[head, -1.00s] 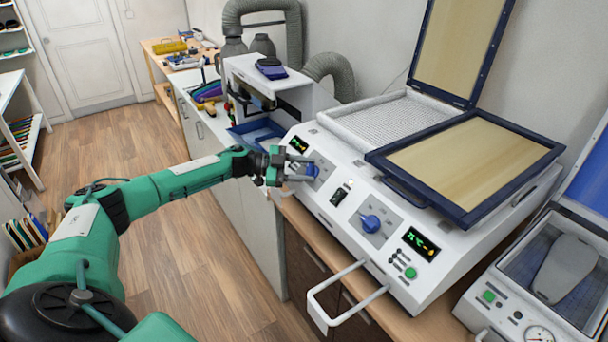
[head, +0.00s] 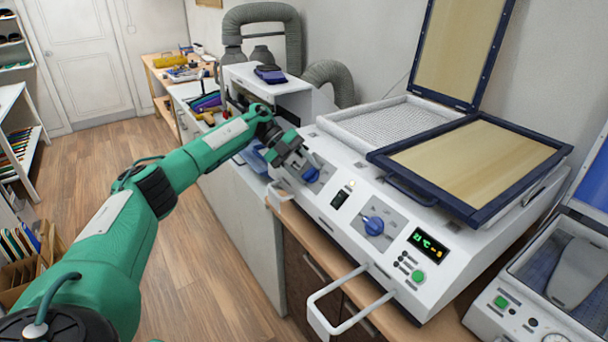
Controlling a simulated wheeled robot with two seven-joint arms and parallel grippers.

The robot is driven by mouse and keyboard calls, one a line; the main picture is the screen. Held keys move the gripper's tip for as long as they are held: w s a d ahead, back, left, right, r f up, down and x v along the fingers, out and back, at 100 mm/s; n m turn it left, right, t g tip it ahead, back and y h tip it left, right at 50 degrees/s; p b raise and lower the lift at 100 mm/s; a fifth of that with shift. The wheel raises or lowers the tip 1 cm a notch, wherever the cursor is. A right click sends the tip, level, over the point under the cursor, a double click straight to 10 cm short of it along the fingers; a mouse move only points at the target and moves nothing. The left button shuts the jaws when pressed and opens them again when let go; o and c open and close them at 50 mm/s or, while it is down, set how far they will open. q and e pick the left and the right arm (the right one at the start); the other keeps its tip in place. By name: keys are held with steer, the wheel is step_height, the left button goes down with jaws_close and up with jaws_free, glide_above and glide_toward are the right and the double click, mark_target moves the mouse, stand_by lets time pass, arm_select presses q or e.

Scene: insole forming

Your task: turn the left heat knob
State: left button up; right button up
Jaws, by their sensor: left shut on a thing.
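The left heat knob (head: 311,175) is a blue dial on the sloped front panel of the white heating machine (head: 335,230). My left gripper (head: 303,170) is at this knob, shut on it, with its dark fingers over the knob's upper left side. The fingers hide part of the knob and the left display behind them. A second blue knob (head: 374,226) sits on a grey plate farther right, with nothing touching it. My right gripper is not in view.
A lit display (head: 426,245) and a green button (head: 418,277) are at the panel's right. A white bar handle (head: 345,300) juts out in front. A blue-framed panel (head: 470,165) lies above the machine. Another machine (head: 545,290) stands at the right.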

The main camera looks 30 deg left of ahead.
arm_select(q)
steer(key=m+g+y, duration=0.1)
steer(key=m+y, duration=0.2)
steer(key=shift+w+d+r+m+g+b, duration=0.1)
steer(key=shift+d+m+g+b, duration=0.05)
steer(key=shift+m+g+b, duration=0.2)
steer(key=shift+d+m+g+y, duration=0.1)
steer(key=shift+m+g+y, duration=0.35)
steer(key=shift+m+y, duration=0.45)
steer(key=o, duration=1)
